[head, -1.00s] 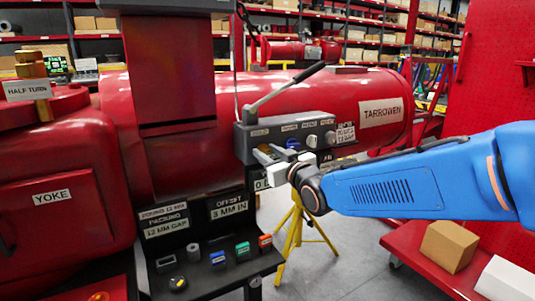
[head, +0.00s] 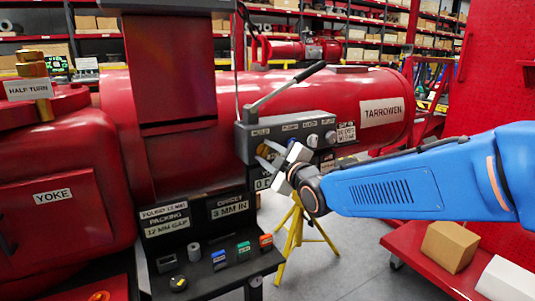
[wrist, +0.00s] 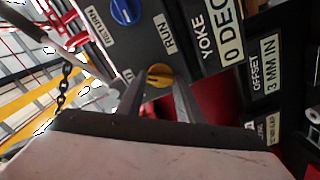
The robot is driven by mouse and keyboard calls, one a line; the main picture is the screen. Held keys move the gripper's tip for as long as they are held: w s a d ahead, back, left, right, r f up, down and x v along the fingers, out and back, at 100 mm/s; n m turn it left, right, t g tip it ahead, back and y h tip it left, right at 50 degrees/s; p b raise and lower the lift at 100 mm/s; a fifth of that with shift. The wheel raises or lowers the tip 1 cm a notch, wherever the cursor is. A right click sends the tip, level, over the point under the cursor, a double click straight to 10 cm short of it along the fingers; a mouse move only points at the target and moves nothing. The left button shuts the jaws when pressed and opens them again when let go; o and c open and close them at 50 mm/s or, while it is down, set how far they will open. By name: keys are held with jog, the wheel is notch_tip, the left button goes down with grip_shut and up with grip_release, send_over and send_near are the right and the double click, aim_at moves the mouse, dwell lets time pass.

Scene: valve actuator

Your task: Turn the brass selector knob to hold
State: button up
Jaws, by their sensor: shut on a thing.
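The brass selector knob (wrist: 159,74) shows in the wrist view between the two fingertips of my gripper (wrist: 158,88), on a dark panel beside a RUN label (wrist: 168,33). My gripper is shut on the knob. In the head view the brass knob (head: 263,150) shows as a small spot at the left end of the grey control box (head: 250,148), partly covered by the fingers of my gripper (head: 268,156). The wrist view shows a blue knob (wrist: 126,11) close by. The brass knob's pointer setting cannot be read.
A lever (head: 290,86) rises from the top of the control box. A shelf below holds coloured blocks (head: 243,249). A yellow stand (head: 300,232) is under the box. A red cart (head: 425,262) with boxes is at right.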

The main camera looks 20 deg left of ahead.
jog(key=n, duration=0.5)
jog(key=shift+f, duration=0.15)
jog(key=shift+n, duration=0.4)
jog(key=o, duration=1.1)
jog(key=shift+s+d, duration=0.1)
jog(key=v, duration=1.7)
jog(key=shift+s, duration=0.15)
jog(key=shift+d, duration=0.1)
